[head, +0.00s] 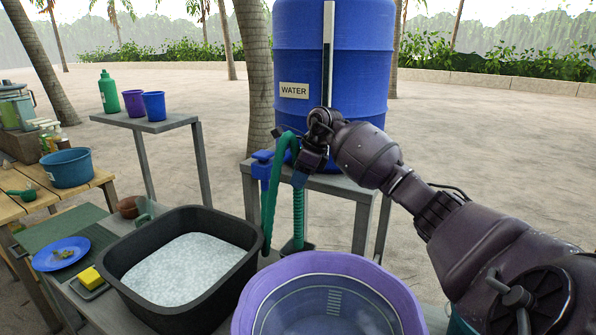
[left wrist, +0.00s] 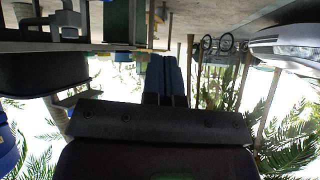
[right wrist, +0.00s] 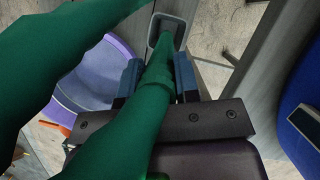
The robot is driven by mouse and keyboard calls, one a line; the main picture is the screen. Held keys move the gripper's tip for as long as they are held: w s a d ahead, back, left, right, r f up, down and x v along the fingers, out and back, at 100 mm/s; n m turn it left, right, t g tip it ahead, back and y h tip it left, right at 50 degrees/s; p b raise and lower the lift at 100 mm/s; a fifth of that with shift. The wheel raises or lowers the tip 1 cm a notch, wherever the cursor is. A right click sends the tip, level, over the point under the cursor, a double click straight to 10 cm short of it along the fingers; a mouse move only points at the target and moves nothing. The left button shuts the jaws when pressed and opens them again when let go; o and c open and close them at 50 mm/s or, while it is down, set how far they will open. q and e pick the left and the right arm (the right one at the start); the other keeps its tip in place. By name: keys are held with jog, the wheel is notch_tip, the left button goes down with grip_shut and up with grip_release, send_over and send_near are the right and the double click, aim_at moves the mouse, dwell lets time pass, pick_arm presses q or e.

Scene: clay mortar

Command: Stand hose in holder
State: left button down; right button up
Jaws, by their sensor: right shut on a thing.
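The green hose (head: 270,195) arches by the blue tap of the water barrel and hangs down on the left. Its ribbed lower length (head: 298,218) runs down below my right gripper (head: 300,178). That gripper is shut on the hose, which also passes between its blue fingers in the right wrist view (right wrist: 158,75). The dark square holder (head: 306,246) stands under the ribbed length; in the right wrist view its grey rim (right wrist: 153,38) surrounds the hose's far part. I cannot tell how deep the hose reaches. My left gripper (left wrist: 166,75) has its blue fingers together and looks empty.
A purple basin (head: 400,290) stands in front of the holder, and a black tub (head: 250,237) of foamy water stands to its left. The blue water barrel (head: 360,65) rises behind on a grey stand (head: 352,190). A yellow sponge (head: 90,277) and blue plate (head: 42,262) lie further left.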

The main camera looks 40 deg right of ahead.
jog(key=b, duration=0.1)
send_over(299, 211)
jog(key=w+d, duration=0.1)
notch_tip(299, 211, down, 4)
jog(key=shift+d+f, duration=0.1)
jog(key=shift+f, duration=0.1)
notch_tip(299, 211, down, 2)
jog(key=shift+f+b, duration=0.2)
jog(key=shift+b, duration=0.4)
notch_tip(299, 211, down, 2)
jog(key=shift+f+b, duration=0.15)
jog(key=shift+b, duration=0.25)
pick_arm(q)
jog(key=shift+w+d+f, duration=0.15)
jog(key=shift+f, duration=0.5)
jog(key=shift+w+d+f, duration=0.1)
jog(key=shift+d+f, duration=0.05)
jog(key=shift+f, duration=0.5)
pick_arm(e)
jog(key=shift+f, duration=0.7)
